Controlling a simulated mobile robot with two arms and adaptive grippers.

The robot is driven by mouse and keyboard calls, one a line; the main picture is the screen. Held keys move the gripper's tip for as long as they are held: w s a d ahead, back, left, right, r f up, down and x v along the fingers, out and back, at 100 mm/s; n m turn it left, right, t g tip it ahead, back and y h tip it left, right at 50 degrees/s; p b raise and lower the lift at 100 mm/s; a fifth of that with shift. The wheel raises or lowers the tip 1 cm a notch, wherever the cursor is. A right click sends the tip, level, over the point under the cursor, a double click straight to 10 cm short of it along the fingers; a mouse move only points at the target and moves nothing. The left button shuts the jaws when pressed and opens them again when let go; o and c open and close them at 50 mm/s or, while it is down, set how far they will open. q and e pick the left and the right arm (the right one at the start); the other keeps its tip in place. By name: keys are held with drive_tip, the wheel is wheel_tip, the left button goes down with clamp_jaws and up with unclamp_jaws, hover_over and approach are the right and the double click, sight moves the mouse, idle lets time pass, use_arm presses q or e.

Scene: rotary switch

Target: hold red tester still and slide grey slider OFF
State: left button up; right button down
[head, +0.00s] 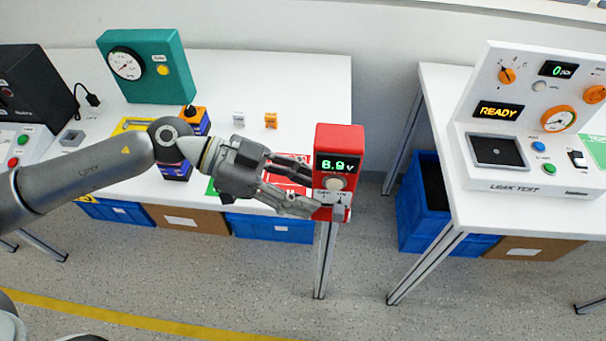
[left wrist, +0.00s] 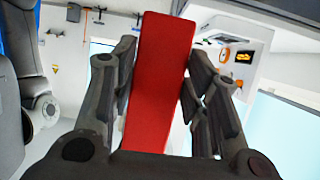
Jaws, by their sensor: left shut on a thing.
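The red tester (head: 341,140) is held upright off the front right corner of the left table in the head view. Its green display is lit and seems to read about 8.8 V. A pale round knob (head: 335,183) sits below the display. Small markings and a greyish part lie under the knob, partly behind a finger; I cannot tell the slider's position. My left gripper (head: 308,188) is shut on the red tester, coming from the left. In the left wrist view the tester's plain red side (left wrist: 160,75) stands between the fingers. My right gripper is not in view.
The left table (head: 320,85) bears a green gauge box (head: 165,75), small white and orange parts and a yellow-and-dark device (head: 193,118). The right table (head: 445,90) bears a leak test panel (head: 520,185). Blue bins stand below. A gap separates the tables.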

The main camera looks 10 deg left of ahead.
use_arm(q)
drive_tip(key=shift+s+r, duration=0.25)
drive_tip(key=shift+s, duration=0.15)
drive_tip(key=shift+w, duration=0.15)
drive_tip(key=w+a+p, duration=0.1)
drive_tip(key=w, duration=1.3)
drive_tip(key=shift+w+a, duration=0.25)
drive_tip(key=shift+w, duration=0.1)
idle(0.9)
drive_tip(key=shift+f+b, duration=1.8)
drive_tip(key=shift+f, duration=4.45)
drive_tip(key=shift+f, duration=0.25)
